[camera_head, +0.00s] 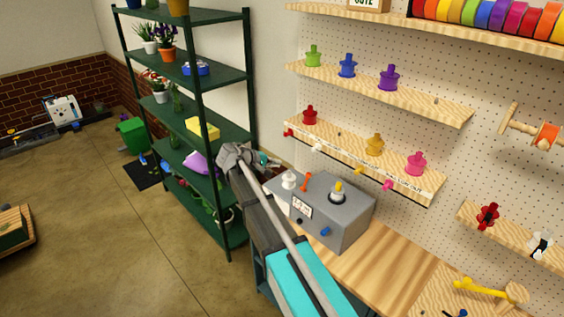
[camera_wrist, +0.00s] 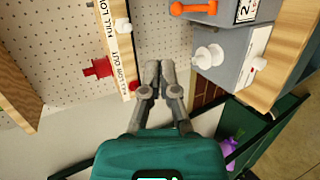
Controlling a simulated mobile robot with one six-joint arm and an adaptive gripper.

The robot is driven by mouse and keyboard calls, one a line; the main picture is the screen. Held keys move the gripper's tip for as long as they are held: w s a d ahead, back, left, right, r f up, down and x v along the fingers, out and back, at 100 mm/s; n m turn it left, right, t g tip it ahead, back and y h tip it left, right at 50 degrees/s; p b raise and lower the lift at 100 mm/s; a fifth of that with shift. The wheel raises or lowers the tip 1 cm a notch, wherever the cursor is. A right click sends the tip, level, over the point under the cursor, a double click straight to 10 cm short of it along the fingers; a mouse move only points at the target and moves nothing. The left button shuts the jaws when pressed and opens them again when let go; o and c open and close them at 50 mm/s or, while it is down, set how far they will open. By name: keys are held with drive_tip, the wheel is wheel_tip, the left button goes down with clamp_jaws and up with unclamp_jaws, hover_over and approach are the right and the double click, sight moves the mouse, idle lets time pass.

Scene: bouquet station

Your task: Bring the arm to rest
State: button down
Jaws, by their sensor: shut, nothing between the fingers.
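My gripper (camera_head: 234,154) is at the end of my outstretched arm in the head view, between the green shelf rack and the grey box. It also shows in the wrist view (camera_wrist: 160,72), where its two grey fingers meet at the tips with nothing between them. In the wrist view a labelled wooden shelf edge with a red peg is just left of the fingers. The grey box is to their right.
The grey box (camera_head: 345,222) with knobs stands on the wooden workbench (camera_head: 385,265). Spool shelves (camera_head: 380,95) hang on the pegboard above. The green rack (camera_head: 203,110) holds plants behind my gripper. The floor (camera_head: 95,220) at left is mostly open.

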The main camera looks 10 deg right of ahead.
drive_tip(key=shift+a+r, duration=0.15)
drive_tip(key=shift+a, duration=0.05)
idle(0.3)
drive_tip(key=s+d+f+m+g+y+b, duration=0.1)
drive_tip(key=s+f+m+g+y+b, duration=0.1)
drive_tip(key=s+f+y+b, duration=0.4)
drive_tip(key=s+f+m+g+y+b, duration=0.2)
drive_tip(key=s+f+y+b, duration=0.3)
drive_tip(key=s+f, duration=1.2)
drive_tip(key=s+m+b, duration=0.1)
drive_tip(key=s+b, duration=0.1)
drive_tip(key=s, duration=0.3)
drive_tip(key=shift+s+d+y, duration=0.15)
drive_tip(key=shift+d+y, duration=0.2)
drive_tip(key=shift+y, duration=0.05)
